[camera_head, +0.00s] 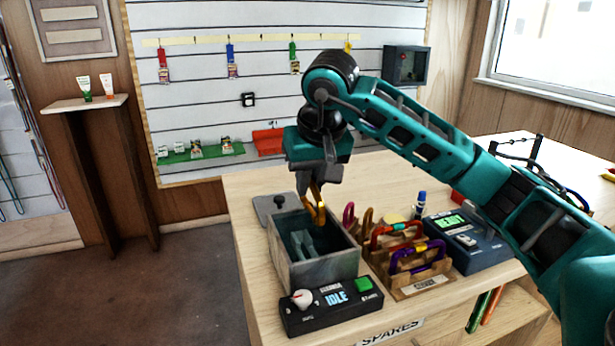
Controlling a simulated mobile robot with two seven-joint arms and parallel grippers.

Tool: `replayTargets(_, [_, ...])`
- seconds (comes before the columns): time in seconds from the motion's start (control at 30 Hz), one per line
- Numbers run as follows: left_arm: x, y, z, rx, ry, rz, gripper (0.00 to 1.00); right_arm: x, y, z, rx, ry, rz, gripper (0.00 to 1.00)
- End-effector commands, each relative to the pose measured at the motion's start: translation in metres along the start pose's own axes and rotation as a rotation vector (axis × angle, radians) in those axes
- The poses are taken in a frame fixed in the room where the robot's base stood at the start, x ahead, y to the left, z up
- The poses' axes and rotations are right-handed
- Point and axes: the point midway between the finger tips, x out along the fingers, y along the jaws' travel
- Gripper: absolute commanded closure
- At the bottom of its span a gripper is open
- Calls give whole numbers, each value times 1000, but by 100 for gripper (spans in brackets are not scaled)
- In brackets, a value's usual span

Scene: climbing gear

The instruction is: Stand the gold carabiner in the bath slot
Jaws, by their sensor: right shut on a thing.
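My right gripper (317,178) points down over the grey bath (322,272) on the wooden table. It is shut on the gold carabiner (317,208), which hangs upright below the fingers, over the bath's back right part. Whether the carabiner's lower end is inside the bath or just above it I cannot tell. Inside the open bath, a light grey slotted piece (303,244) shows; the carabiner is to its upper right. My left gripper is not in view.
A control box (331,304) reading IDLE stands before the bath. A lid (273,206) lies behind it, left. A wooden rack (423,279) with several coloured carabiners stands close on the right, beside a READY device (467,240). Bare table (250,185) lies behind.

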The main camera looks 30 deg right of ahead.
Motion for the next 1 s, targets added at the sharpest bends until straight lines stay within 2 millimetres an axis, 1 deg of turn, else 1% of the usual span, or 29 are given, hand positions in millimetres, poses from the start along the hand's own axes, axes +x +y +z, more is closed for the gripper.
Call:
replayTargets(0.03, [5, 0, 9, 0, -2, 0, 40, 10, 0, 4, -1, -1, -1, 100])
replayTargets(0.2, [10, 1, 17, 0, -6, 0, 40, 18, 0, 8, -1, 0, -1, 100])
replayTargets(0.6, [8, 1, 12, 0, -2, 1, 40, 14, 0, 8, 0, 1, 0, 100])
replayTargets(0.83, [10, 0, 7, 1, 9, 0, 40, 16, 0, 8, 0, 0, -1, 100])
replayTargets(1.0, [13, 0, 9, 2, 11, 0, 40, 20, 0, 10, 0, 0, 0, 100])
